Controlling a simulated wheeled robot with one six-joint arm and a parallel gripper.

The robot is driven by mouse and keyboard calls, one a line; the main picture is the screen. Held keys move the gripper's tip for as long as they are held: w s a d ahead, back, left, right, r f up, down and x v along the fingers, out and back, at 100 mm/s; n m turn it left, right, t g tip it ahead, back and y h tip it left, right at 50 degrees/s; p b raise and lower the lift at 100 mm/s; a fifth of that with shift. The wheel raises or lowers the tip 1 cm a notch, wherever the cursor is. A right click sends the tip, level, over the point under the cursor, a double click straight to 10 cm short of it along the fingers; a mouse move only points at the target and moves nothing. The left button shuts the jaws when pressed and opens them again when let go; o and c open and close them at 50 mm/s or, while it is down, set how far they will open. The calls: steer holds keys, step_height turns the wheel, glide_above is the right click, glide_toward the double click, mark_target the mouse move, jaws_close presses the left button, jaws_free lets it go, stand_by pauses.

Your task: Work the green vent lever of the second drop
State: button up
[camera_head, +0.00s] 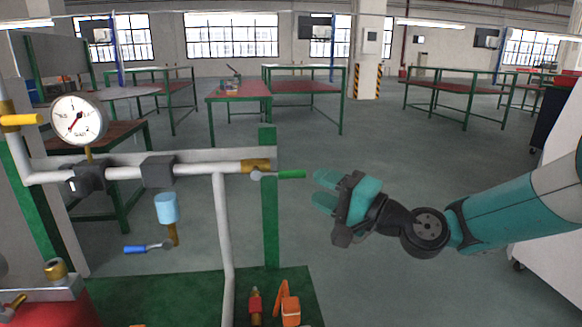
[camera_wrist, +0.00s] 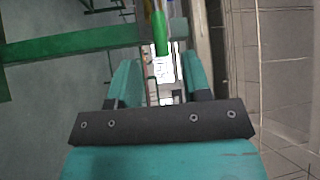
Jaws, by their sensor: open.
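The green vent lever (camera_head: 291,174) sticks out to the right from the brass valve (camera_head: 256,166) at the right end of the white horizontal pipe. My gripper (camera_head: 318,190) is open just right of the lever's tip and slightly below it, apart from it in the head view. In the wrist view the green lever (camera_wrist: 161,38) points toward the gap between the two teal fingers (camera_wrist: 155,80). Nothing is held between the fingers.
A pressure gauge (camera_head: 78,121) stands on the pipe (camera_head: 125,173) at left. A blue-handled lever (camera_head: 146,248) hangs lower. A green post (camera_head: 269,225) stands behind the valve. An orange clamp-like item (camera_head: 289,308) is on the green base. Open floor lies right of the post.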

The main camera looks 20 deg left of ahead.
mark_target(297, 177)
steer(key=p+x, duration=0.1)
steer(key=x, duration=0.6)
steer(key=shift+a, duration=0.35)
jaws_close()
